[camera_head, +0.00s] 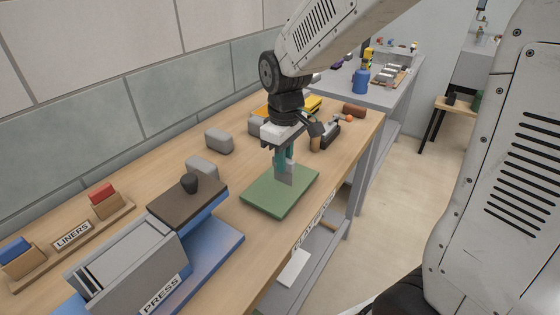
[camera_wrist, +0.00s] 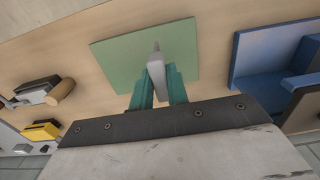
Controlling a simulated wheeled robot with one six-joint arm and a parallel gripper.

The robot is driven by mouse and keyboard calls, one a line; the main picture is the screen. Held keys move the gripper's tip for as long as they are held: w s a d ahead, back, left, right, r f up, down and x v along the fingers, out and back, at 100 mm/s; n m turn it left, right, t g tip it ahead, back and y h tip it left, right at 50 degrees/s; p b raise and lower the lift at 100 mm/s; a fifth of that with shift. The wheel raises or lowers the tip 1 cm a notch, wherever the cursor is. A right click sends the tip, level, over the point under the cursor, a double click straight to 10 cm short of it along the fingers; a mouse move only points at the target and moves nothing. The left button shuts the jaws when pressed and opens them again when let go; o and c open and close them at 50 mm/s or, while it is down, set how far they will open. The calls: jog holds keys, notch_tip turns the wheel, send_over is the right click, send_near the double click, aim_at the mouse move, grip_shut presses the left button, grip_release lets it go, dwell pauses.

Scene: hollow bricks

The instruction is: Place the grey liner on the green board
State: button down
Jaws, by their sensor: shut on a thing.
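The green board (camera_head: 262,199) lies flat on the wooden bench, and it fills the upper middle of the wrist view (camera_wrist: 120,50). My gripper (camera_head: 284,166) points down over the board, its teal fingers shut on a thin grey liner (camera_head: 285,177). The liner is held upright, on edge, between the fingers. In the wrist view the liner (camera_wrist: 156,62) shows end-on between the fingertips (camera_wrist: 157,80). Its lower edge is at or just above the board; I cannot tell whether it touches.
A blue and grey press (camera_head: 135,262) with a brown top stands left of the board. Behind it are a liner rack (camera_head: 75,240) with red and blue pieces and grey blocks (camera_head: 219,140). Tools (camera_head: 328,133) lie right of the board. The bench's front edge runs close to the board.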

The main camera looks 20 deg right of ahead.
jog(key=shift+w+d+f, duration=0.3)
jog(key=shift+w+f, duration=0.7)
jog(key=shift+w, duration=0.05)
jog(key=shift+w+d+f, duration=0.25)
jog(key=shift+w+f, duration=0.7)
jog(key=shift+w, duration=0.05)
jog(key=c, duration=1.4)
grip_release()
jog(key=shift+f, duration=0.15)
jog(key=shift+o, duration=0.2)
